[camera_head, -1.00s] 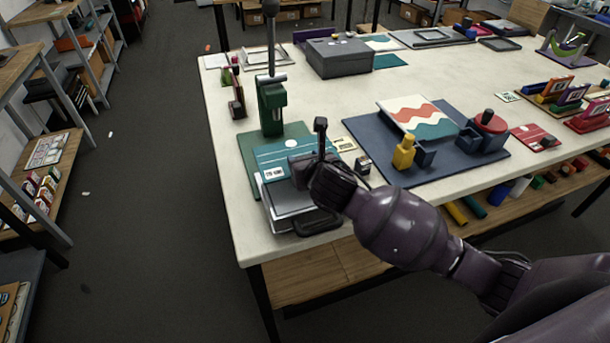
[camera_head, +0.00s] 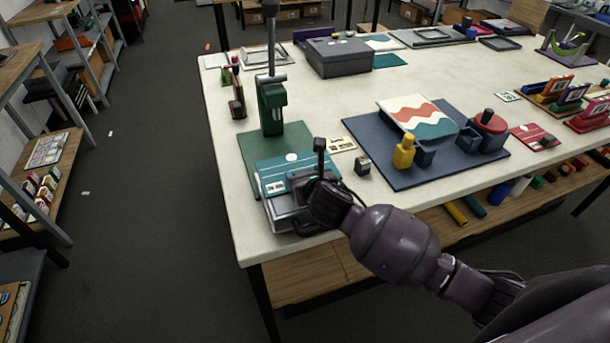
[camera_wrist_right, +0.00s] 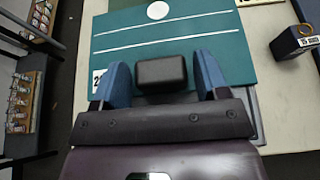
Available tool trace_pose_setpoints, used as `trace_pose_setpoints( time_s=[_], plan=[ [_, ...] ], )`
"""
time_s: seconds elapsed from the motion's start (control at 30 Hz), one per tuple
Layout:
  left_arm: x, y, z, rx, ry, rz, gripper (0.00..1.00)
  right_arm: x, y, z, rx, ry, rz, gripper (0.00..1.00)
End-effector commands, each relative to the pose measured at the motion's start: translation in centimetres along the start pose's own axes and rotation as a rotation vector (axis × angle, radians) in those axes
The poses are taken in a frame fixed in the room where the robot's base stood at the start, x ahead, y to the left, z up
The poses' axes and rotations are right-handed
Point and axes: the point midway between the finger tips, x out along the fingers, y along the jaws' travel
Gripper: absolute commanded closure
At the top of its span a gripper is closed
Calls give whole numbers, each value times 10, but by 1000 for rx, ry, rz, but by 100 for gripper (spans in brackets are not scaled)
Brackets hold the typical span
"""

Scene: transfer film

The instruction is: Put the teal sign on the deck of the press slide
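The teal sign (camera_head: 285,168), flat with white lines, a white circle and a small label, lies over the press slide (camera_head: 285,222) at the table's front left corner. It fills much of the right wrist view (camera_wrist_right: 235,65). The sign covers much of the slide's deck; a grey edge shows beside it. My right gripper (camera_wrist_right: 164,68) is over the sign's near part. Its two blue fingers stand apart on either side of a black block (camera_wrist_right: 161,73), with narrow teal gaps visible. Contact between sign and deck is hard to tell. My left gripper is out of view.
The green press (camera_head: 271,105) with its upright lever stands behind the sign on a green base (camera_head: 258,150). A small dark stamp (camera_head: 362,166) and a blue board (camera_head: 385,178) with a patterned print lie to the right. The table's front edge is close.

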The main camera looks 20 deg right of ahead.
Motion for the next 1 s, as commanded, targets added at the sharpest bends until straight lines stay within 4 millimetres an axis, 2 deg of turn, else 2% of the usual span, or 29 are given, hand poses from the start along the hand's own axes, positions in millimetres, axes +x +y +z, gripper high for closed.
trace_pose_setpoints(
  time_s=[0.07,0.47,0.67,1.0],
  plan=[
    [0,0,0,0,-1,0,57,0,0,0,0,0,0,22],
    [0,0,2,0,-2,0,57,-6,0,3,0,-1,0,22],
    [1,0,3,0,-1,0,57,-33,0,2,-1,-1,1,22],
    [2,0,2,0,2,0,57,-92,0,2,0,-1,1,22]
  ],
)
